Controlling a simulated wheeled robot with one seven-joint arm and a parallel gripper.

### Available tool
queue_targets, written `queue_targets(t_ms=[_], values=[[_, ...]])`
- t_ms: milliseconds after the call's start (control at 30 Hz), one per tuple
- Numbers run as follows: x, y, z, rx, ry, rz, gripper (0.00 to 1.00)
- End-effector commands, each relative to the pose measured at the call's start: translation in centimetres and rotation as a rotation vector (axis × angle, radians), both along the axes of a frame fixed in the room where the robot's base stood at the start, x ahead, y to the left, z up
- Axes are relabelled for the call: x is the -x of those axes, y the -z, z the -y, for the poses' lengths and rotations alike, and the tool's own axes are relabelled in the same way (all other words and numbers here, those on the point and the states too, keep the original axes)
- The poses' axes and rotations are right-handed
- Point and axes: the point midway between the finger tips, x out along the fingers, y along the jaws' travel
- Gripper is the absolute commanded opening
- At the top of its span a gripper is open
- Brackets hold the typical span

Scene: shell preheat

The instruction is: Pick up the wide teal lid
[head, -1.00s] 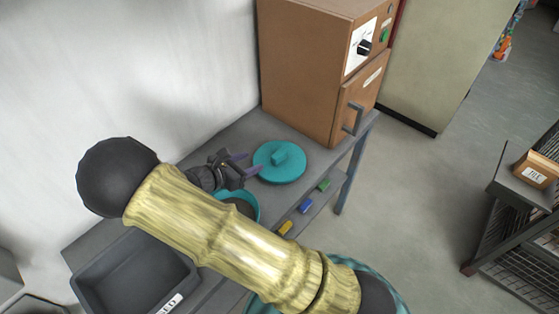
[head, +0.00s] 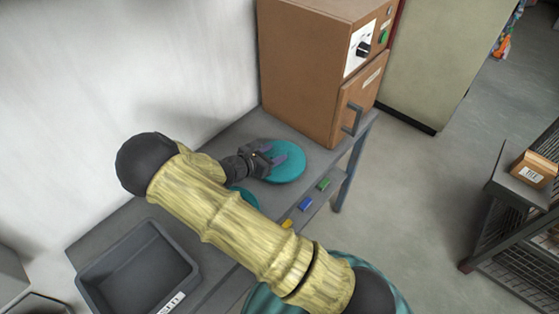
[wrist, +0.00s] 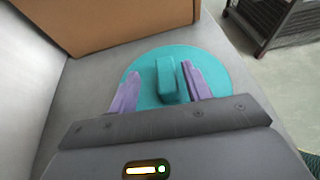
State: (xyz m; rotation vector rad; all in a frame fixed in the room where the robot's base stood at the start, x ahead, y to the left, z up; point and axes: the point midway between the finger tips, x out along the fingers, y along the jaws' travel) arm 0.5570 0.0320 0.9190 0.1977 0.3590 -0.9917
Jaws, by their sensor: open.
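The wide teal lid (head: 290,165) lies flat on the grey bench, in front of the brown oven-like box. It is a round disc with a raised block handle, which shows clearly in the wrist view (wrist: 168,82). My gripper (head: 271,157) is open above the lid's left part in the head view. In the wrist view its two purple fingers (wrist: 160,85) stand on either side of the handle. The right finger is close to the handle and the left finger has a wider gap. The head view hides most of the handle behind my gripper.
The brown box (head: 305,70) stands just behind the lid. A teal pot (head: 243,197) is partly hidden by my arm. A dark grey bin (head: 140,270) is at the left. Yellow, blue (head: 305,203) and green (head: 323,184) blocks lie along the front ledge.

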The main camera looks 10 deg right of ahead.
Motion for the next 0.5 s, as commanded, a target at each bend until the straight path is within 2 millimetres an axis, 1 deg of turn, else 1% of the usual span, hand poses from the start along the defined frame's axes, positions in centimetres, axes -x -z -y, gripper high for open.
queue_targets(t_ms=[133, 267, 300, 400, 500], values=[[-0.3, 0.4, 1.2, 0.003, 0.002, -0.003, 0.49], [-0.8, 1.2, 2.9, 0.004, 0.003, -0.003, 0.49], [-1.2, 1.5, 3.4, 0.005, 0.003, -0.002, 0.49], [-1.8, 1.9, 4.1, 0.001, 0.001, 0.000, 0.49], [-2.0, 2.2, 4.3, 0.000, 0.000, -0.001, 0.49]])
